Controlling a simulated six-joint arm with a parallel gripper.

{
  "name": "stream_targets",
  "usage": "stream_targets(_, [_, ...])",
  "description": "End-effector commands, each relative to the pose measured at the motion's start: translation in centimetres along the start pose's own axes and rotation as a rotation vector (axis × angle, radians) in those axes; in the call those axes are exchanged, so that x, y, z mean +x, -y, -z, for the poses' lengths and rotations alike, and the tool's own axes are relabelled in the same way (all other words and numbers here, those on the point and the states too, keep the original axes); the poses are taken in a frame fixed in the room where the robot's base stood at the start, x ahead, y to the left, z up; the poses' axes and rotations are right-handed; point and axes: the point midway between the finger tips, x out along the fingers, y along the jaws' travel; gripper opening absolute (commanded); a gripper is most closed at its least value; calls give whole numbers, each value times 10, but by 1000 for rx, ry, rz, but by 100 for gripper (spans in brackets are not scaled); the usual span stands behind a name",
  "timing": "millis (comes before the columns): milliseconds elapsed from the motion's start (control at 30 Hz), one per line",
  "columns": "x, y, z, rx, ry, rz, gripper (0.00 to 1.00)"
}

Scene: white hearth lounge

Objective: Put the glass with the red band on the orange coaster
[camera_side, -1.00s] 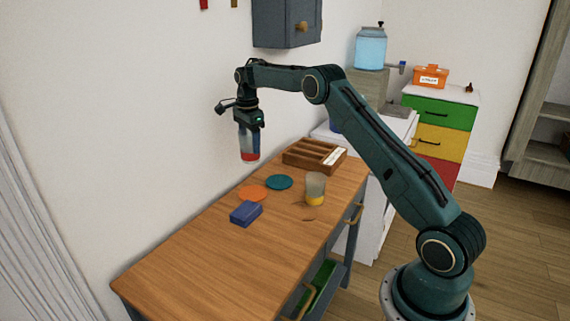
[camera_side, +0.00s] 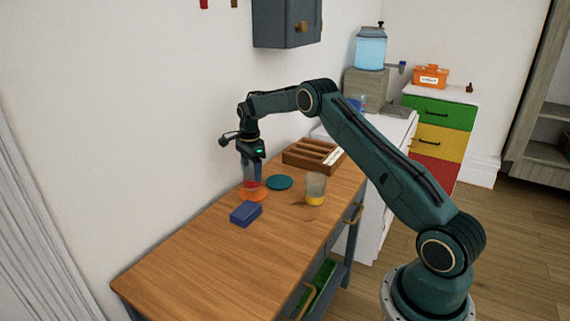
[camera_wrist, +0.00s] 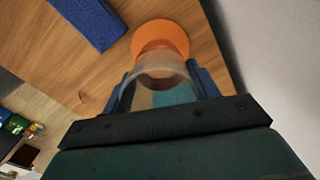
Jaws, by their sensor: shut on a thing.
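The glass with the red band (camera_side: 250,183) is upright in my gripper (camera_side: 251,170), which is shut on it. The glass is over the orange coaster (camera_side: 258,196), very low; I cannot tell whether its base touches. In the wrist view the glass (camera_wrist: 160,75) shows between the fingers of my gripper (camera_wrist: 165,85), with the orange coaster (camera_wrist: 174,35) beyond its base. The glass with the yellow band (camera_side: 316,190) stands apart to the right on the table.
A teal coaster (camera_side: 279,183) lies just right of the orange one. A blue block (camera_side: 246,213) lies in front; it also shows in the wrist view (camera_wrist: 88,20). A wooden tray (camera_side: 310,158) stands at the back. The table's near left (camera_side: 200,260) is clear.

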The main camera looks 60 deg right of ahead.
Motion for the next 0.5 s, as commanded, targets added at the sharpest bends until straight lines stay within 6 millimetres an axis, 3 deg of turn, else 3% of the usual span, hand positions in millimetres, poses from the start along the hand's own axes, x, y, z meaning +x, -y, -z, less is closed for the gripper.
stream_targets(200, [21, 0, 0, 0, 0, 1, 32])
stream_targets(500, [23, 0, 0, 0, 0, 2, 32])
